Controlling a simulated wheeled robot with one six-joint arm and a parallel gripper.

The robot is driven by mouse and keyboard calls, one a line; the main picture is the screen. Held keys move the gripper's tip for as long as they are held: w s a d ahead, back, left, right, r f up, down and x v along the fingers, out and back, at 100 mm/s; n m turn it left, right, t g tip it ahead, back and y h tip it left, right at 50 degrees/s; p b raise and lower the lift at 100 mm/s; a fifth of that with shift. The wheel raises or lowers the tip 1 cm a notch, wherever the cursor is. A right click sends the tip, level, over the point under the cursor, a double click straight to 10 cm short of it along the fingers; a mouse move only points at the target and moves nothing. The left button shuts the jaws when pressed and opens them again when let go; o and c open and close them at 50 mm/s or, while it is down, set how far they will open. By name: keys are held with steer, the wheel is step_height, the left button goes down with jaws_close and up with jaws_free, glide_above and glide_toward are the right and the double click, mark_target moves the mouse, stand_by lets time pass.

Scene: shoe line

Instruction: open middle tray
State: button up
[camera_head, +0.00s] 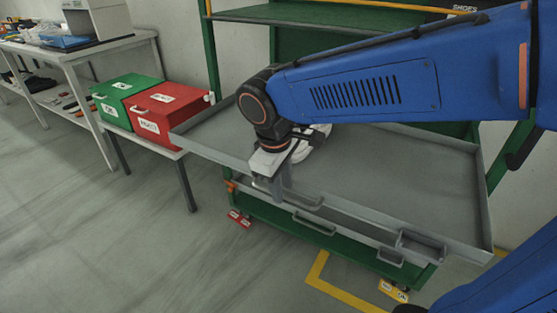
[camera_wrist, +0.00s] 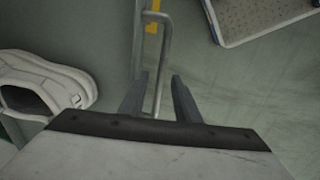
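A wide grey tray (camera_head: 410,165) sticks out from the green cart. Below its front edge are lower grey tray fronts with handles, one at the middle (camera_head: 315,222) and one at the right (camera_head: 390,258). My gripper (camera_head: 285,195) points down at the front edge, left of the middle. In the wrist view my gripper (camera_wrist: 160,78) is open, with a grey bar handle (camera_wrist: 164,50) between its fingers, apparently not clamped. Which tray this handle belongs to is hard to tell. A white shoe (camera_head: 313,146) lies on the wide tray, partly behind my wrist; it also shows in the wrist view (camera_wrist: 45,85).
A green box (camera_head: 125,95) and a red box (camera_head: 168,110) stand on a low table at the left. A white workbench (camera_head: 90,55) is behind them. Yellow tape (camera_head: 320,275) marks the floor in front.

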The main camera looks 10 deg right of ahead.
step_height(320, 180, up, 16)
steer(key=s+a, duration=0.1)
steer(key=s, duration=0.1)
steer(key=shift+s+a, duration=0.25)
steer(key=shift+a, duration=0.15)
